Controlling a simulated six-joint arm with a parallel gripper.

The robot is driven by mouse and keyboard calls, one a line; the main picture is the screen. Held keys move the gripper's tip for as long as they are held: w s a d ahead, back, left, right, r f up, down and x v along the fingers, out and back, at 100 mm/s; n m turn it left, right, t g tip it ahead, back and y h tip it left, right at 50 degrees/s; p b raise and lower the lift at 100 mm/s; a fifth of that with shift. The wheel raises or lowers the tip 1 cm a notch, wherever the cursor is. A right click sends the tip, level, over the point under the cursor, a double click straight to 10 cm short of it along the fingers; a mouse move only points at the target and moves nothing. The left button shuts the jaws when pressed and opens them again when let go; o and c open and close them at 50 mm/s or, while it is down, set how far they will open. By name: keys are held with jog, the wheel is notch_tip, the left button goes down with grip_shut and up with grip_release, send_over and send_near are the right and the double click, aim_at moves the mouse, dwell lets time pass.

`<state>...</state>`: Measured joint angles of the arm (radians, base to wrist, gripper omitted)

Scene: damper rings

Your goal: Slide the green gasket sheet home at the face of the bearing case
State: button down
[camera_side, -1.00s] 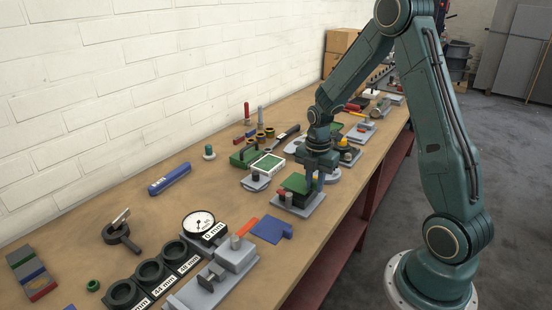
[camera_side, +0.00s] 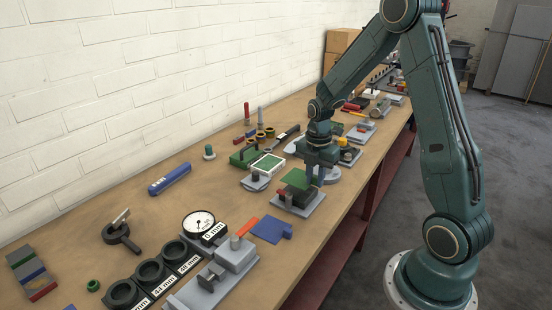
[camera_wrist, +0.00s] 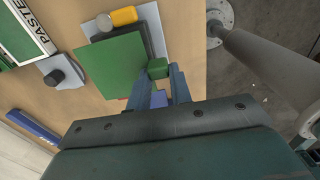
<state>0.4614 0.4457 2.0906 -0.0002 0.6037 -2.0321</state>
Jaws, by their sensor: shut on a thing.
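The flat green gasket sheet (camera_side: 295,180) is held by its small tab (camera_wrist: 158,67) between the two blue fingers of my gripper (camera_wrist: 161,76). My gripper (camera_side: 316,182) also shows in the side view, to the right of the sheet. The sheet (camera_wrist: 112,66) lies over a grey fixture (camera_side: 299,203), which I take to be the bearing case.
An orange cylinder (camera_wrist: 123,16) and a grey post (camera_wrist: 104,23) stand beside the sheet's edge. A grey plate with a black knob (camera_wrist: 56,74) and a paste box (camera_side: 268,165) lie towards the wall. A blue sheet (camera_side: 270,229) lies nearer the side camera.

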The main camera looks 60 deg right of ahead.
jog(key=shift+f, duration=1.15)
jog(key=shift+f, duration=1)
dwell(0.4)
jog(key=c, duration=1.2)
grip_release()
jog(key=shift+r, duration=0.15)
notch_tip(320, 180, up, 14)
jog(key=shift+f, duration=0.2)
